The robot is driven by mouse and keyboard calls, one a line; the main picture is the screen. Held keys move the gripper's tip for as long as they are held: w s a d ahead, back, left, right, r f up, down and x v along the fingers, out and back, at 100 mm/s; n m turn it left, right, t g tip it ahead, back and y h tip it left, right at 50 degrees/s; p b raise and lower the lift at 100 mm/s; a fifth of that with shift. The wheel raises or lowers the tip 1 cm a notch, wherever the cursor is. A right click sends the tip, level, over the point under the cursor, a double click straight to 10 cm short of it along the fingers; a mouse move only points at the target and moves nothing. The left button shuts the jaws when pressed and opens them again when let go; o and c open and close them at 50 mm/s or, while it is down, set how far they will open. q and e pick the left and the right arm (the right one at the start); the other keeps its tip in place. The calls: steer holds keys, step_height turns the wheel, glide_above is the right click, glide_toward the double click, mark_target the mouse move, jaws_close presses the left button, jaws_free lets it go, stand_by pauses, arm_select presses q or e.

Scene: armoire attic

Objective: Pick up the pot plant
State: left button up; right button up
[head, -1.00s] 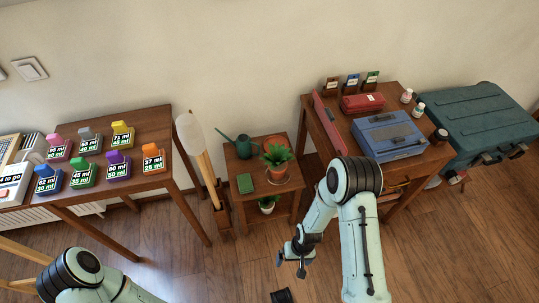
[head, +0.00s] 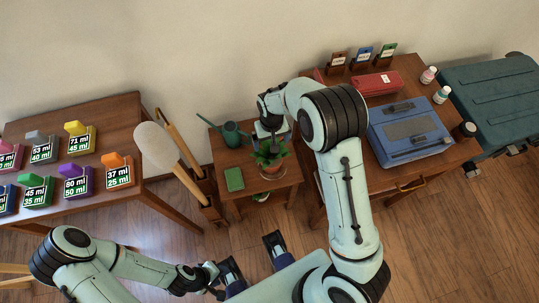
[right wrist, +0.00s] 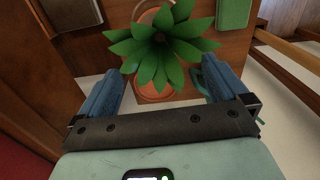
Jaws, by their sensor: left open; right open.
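The pot plant (head: 270,157) has broad green leaves and a terracotta pot. It stands upright on the small wooden side table (head: 225,203). My right gripper (head: 269,125) is open and points down just behind and above the plant. In the right wrist view, the leaves of the plant (right wrist: 160,45) spread ahead of the two blue fingers of my right gripper (right wrist: 164,88), and nothing is gripped. My left gripper (head: 253,258) is open and empty, low in front of the side table. The leaves hide most of the plant's pot in the right wrist view.
A green watering can (head: 232,134) and green book (head: 234,179) share the tabletop. A second terracotta pot (right wrist: 155,92) lies below my right fingers. Wooden handles stand left of the side table. A desk with a blue case (head: 409,131) is at right.

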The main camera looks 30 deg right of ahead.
mark_target(271, 158)
steer(key=f, duration=0.4)
steer(key=f+b, duration=0.1)
steer(key=f, duration=0.7)
steer(key=shift+s+a+f, duration=0.15)
steer(key=shift+s+f, duration=0.15)
steer(key=c, duration=1)
steer(key=shift+c, duration=0.6)
steer(key=shift+r, duration=0.15)
